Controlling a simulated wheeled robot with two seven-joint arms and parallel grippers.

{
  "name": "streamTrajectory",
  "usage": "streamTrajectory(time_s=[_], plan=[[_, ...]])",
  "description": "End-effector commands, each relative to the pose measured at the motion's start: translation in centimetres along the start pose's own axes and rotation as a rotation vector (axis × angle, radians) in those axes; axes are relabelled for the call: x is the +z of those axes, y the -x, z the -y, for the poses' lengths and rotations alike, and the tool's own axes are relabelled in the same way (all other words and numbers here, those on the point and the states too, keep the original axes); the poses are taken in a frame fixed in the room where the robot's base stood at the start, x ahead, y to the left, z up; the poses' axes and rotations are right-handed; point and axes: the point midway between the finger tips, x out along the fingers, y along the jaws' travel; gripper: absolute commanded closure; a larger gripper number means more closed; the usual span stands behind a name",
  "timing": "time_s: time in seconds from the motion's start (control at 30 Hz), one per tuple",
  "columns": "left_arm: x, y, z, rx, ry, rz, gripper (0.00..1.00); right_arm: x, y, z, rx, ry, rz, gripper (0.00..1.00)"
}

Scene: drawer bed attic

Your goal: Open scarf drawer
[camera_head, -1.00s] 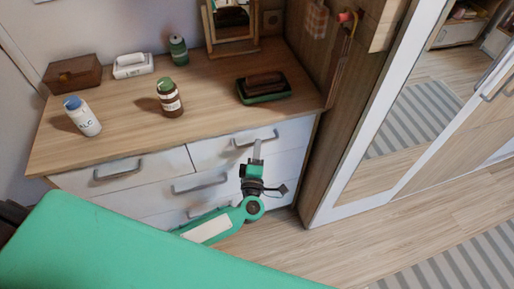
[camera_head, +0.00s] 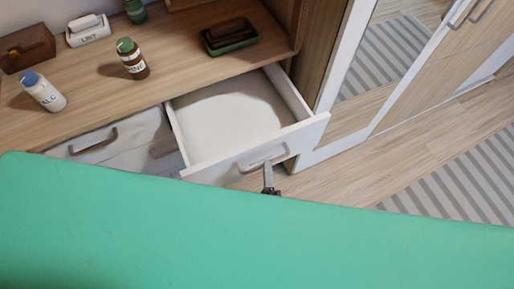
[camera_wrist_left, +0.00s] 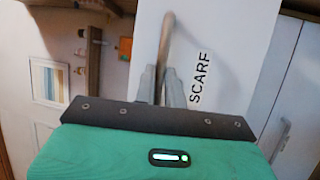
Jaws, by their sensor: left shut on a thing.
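The scarf drawer (camera_head: 230,115) is the upper right drawer of the dresser. It stands pulled out in the head view, and its pale inside looks empty. Its front carries the word SCARF (camera_wrist_left: 201,78) in the left wrist view. The grey bar handle (camera_head: 248,165) is on the front, and it also shows in the wrist view (camera_wrist_left: 167,35). My left gripper (camera_head: 268,168) is shut on this handle; its two fingers (camera_wrist_left: 166,75) close around the bar. My right gripper is not in view.
The dresser top (camera_head: 175,75) holds a white bottle (camera_head: 43,92), a brown bottle (camera_head: 131,59), a wooden box (camera_head: 26,48), a white box (camera_head: 87,30) and a dark tray (camera_head: 229,37). A mirrored wardrobe (camera_head: 335,115) stands right. Floor beyond the drawer is clear.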

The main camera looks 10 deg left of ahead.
Motion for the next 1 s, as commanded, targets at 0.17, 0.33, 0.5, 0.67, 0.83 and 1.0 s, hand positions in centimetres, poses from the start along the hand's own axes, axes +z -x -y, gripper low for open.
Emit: streamTrajectory(time_s=[0.17, 0.33, 0.5, 0.67, 0.83, 1.0], plan=[[0.8, 2.1, -0.2, -0.003, -0.001, 0.001, 1.0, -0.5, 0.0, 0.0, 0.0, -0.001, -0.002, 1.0], [1.1, 2.7, -0.4, -0.002, -0.002, 0.0, 1.0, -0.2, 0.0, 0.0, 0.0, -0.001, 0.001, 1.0], [1.1, 2.8, -0.5, -0.001, -0.002, 0.0, 1.0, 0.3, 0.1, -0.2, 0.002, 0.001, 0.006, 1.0], [1.1, 2.8, -0.5, -0.002, -0.002, 0.001, 1.0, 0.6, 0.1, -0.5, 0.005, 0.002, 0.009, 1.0], [1.1, 2.7, -0.5, -0.001, -0.001, 0.001, 0.67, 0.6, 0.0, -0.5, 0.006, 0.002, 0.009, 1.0], [1.1, 2.7, -0.5, -0.001, -0.001, 0.0, 0.67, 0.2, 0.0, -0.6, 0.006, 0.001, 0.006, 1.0]])
